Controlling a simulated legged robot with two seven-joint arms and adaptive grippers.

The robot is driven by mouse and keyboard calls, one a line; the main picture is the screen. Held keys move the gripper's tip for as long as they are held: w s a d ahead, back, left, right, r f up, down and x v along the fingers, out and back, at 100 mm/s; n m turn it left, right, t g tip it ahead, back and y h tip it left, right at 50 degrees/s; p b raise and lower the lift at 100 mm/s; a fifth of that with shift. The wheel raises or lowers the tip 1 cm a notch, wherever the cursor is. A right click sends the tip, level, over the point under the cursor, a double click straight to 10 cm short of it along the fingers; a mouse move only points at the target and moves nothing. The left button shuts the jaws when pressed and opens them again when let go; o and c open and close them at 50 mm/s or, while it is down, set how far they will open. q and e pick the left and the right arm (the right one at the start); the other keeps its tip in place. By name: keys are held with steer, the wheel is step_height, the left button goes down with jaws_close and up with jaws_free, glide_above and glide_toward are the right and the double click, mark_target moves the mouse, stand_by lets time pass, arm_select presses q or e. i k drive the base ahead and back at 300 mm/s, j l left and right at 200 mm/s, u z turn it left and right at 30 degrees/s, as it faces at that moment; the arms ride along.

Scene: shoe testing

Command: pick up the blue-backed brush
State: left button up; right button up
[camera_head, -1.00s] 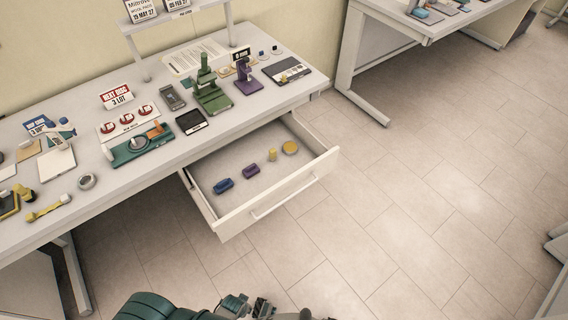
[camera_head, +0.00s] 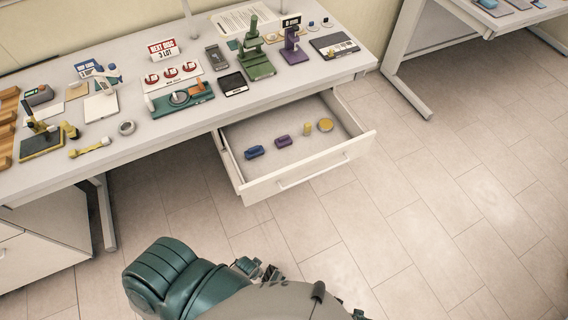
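The blue-backed brush (camera_head: 254,152) lies in the open drawer (camera_head: 262,191), near its left side. A similar purple-backed piece (camera_head: 283,141) lies just right of it, apart from it. A dark green and grey arm of mine fills the bottom middle of the view, below the drawer. Small dark parts that look like a gripper (camera_head: 257,269) show behind this arm, well short of the drawer and touching nothing there. Its fingers are mostly hidden, so I cannot tell whether it is open. I cannot make out a second gripper.
A yellow upright piece (camera_head: 308,129) and a round yellow tin (camera_head: 325,125) are also in the drawer. The bench top (camera_head: 210,112) above holds a green stand (camera_head: 256,60), a purple stand (camera_head: 292,48) and a teal fixture (camera_head: 181,99). The floor right of the drawer is clear.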

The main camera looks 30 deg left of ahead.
mark_target(257, 150)
steer(key=u, duration=3.05)
steer(key=z, duration=1.85)
steer(key=k+j+z, duration=0.1)
steer(key=z, duration=0.25)
steer(key=k+j+z, duration=0.15)
steer(key=z, duration=0.25)
steer(key=k+j+z, duration=0.15)
steer(key=z, duration=0.2)
